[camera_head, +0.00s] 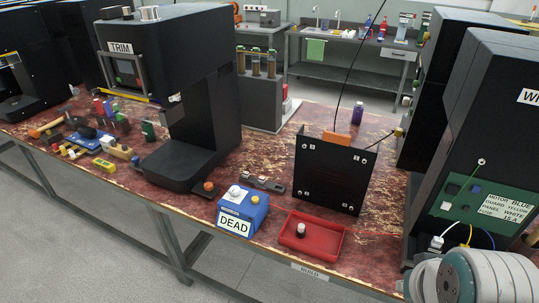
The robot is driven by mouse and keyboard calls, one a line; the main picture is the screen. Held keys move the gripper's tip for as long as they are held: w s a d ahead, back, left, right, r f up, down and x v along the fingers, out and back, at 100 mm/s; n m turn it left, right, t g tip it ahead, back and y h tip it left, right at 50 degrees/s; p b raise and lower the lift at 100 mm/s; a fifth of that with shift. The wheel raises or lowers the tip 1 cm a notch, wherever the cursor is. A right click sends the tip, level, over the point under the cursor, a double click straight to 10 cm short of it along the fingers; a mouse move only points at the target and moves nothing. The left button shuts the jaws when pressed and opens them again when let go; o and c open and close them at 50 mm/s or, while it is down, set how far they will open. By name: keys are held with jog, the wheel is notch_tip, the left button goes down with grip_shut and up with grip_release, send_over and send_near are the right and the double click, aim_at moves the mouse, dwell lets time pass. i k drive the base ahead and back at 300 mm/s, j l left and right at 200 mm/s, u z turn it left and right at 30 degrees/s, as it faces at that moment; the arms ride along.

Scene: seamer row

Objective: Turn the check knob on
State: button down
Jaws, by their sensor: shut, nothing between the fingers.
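No knob in view carries a readable "check" label, so I cannot tell which one it is. A blue box (243,211) marked DEAD stands at the table's front edge. It has a white round knob (234,191) on top and a smaller pale piece beside it. An orange-brown round knob or button (208,187) sits at the foot of the black TRIM machine (190,90). My arm shows as rounded grey-white and green links at the bottom right corner. My gripper's fingers are not in view.
A red tray (328,245) holding a dark, pale-topped piece lies right of the blue box. A black upright panel (330,175) stands behind it. An open machine with a green wiring panel (470,205) is at right. Loose tools and parts clutter the table's left.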

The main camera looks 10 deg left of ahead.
aim_at(235, 190)
jog(key=i+j+u, duration=0.1)
jog(key=j, duration=0.25)
jog(key=i+j+u, duration=0.1)
jog(key=j, duration=0.3)
jog(key=i+j+u, duration=0.1)
jog(key=i+j, duration=0.2)
